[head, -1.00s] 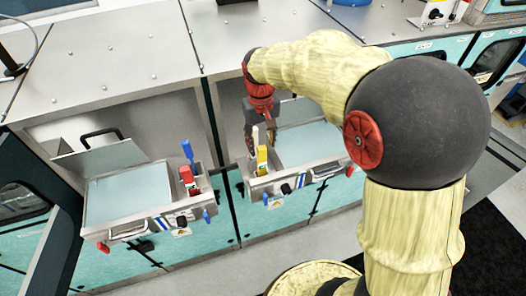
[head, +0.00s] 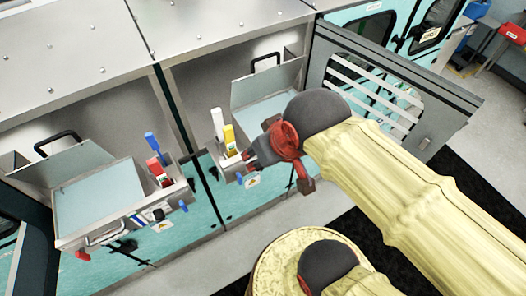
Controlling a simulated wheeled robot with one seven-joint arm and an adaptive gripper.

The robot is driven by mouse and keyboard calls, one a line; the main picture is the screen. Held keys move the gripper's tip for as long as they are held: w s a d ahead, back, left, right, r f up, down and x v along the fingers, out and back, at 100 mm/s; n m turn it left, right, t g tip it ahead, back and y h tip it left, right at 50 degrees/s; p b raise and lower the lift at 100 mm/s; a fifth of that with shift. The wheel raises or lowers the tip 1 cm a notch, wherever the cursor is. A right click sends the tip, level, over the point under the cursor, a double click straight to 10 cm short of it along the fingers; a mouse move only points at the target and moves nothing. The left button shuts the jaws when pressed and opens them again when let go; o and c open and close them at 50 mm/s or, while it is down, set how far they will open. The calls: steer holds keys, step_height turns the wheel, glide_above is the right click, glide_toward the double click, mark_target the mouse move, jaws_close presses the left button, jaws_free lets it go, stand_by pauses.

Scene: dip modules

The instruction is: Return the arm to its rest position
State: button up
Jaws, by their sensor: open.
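My arm, with pale yellow sleeves, reaches in from the right side of the head view and bends at a dark grey joint. My gripper (head: 262,155) is at its end, dark grey and red, in front of the right-hand dip module. It is open, with nothing seen in it. It overlaps the front edge of the right module's tray (head: 262,112) in the picture; I cannot tell how far apart they are. My arm hides part of that tray's right side.
The left module (head: 100,198) has a pale blue tray and a raised lid. A white handle (head: 217,122) and a yellow handle (head: 229,138) stand on the right module. A slatted grey panel (head: 375,95) stands open at the right. Floor shows beyond it.

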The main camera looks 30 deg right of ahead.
step_height(320, 180, down, 25)
steer(key=b, duration=2.5)
steer(key=shift+w+f, duration=0.1)
